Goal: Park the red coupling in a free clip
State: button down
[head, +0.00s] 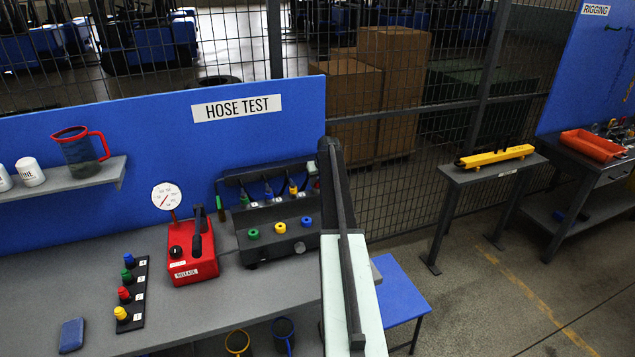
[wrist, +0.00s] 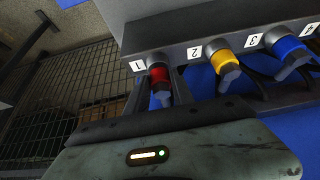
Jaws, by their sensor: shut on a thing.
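The red coupling (wrist: 161,88) is between the two fingers of my gripper (wrist: 157,82) in the wrist view, at the place labelled 1 on a grey bar (wrist: 165,32). My gripper is shut on it. I cannot tell whether the coupling is seated or just touching the bar. A yellow coupling (wrist: 223,62) is at label 2 and a blue coupling (wrist: 287,46) at label 3. Label 4 is at the picture edge, and what is there is mostly cut off. In the head view my arm hides the gripper and part of the hose stand (head: 275,250).
Beside the stand is a red gauge unit (head: 192,262). A black strip (head: 137,312) with several coloured caps and a blue block (head: 72,335) lie on the grey bench (head: 230,300). A blue panel (head: 160,130) rises behind; a mesh fence (head: 410,190) stands right of it.

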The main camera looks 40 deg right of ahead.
jog(key=shift+f, duration=0.4)
jog(key=shift+f+b, duration=0.15)
jog(key=shift+b, duration=0.25)
jog(key=shift+s+a, duration=0.1)
jog(key=c, duration=1)
grip_release()
jog(key=shift+f, duration=0.1)
jog(key=p+v, duration=0.9)
jog(key=v, duration=0.1)
